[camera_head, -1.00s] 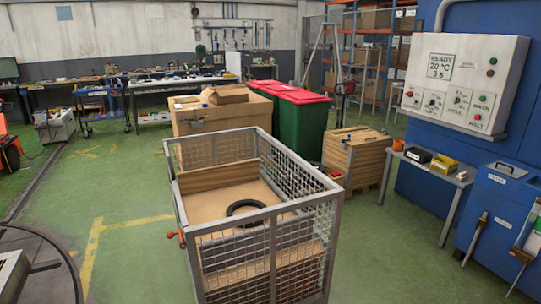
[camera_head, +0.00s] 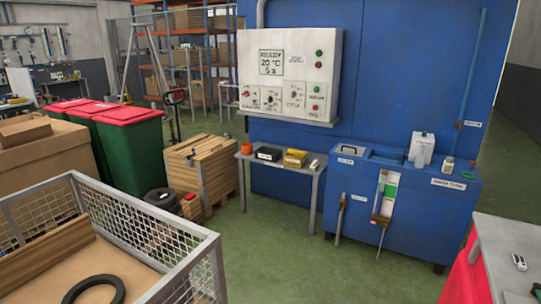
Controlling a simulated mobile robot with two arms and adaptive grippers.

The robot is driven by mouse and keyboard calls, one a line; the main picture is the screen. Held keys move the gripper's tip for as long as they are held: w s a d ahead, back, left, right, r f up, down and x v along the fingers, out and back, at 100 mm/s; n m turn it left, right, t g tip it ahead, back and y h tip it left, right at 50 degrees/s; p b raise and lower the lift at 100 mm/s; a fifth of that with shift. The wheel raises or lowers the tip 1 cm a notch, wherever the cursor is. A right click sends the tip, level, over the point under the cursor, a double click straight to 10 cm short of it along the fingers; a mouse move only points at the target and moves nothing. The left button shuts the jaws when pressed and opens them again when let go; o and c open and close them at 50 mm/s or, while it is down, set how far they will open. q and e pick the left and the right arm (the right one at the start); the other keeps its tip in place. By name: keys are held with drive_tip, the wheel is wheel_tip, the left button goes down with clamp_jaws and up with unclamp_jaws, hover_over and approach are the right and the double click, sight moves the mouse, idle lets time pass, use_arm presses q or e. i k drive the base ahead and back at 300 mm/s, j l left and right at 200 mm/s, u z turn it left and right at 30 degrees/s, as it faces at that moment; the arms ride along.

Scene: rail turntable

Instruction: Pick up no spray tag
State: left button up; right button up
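I cannot make out for certain which thing is the no spray tag. Neither of my grippers is in view.
A wire-mesh cart (camera_head: 212,258) with a black ring (camera_head: 95,289) fills the lower left. A narrow grey table (camera_head: 317,172) with small boxes stands before the blue wall, under the control panel (camera_head: 290,75). Green floor (camera_head: 300,265) is clear in the middle.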

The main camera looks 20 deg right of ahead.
sight(519, 261)
drive_tip(key=i+l+z, duration=0.15)
drive_tip(key=z, duration=0.3)
drive_tip(key=i+z, duration=0.3)
drive_tip(key=z, duration=0.15)
drive_tip(key=i+z, duration=0.2)
drive_tip(key=z, duration=0.3)
drive_tip(key=i+z, duration=0.25)
drive_tip(key=z, duration=0.2)
drive_tip(key=i+j+z, duration=0.15)
drive_tip(key=z, duration=0.3)
drive_tip(key=i+j+z, duration=0.15)
drive_tip(key=j+z, duration=0.3)
drive_tip(key=l, duration=0.1)
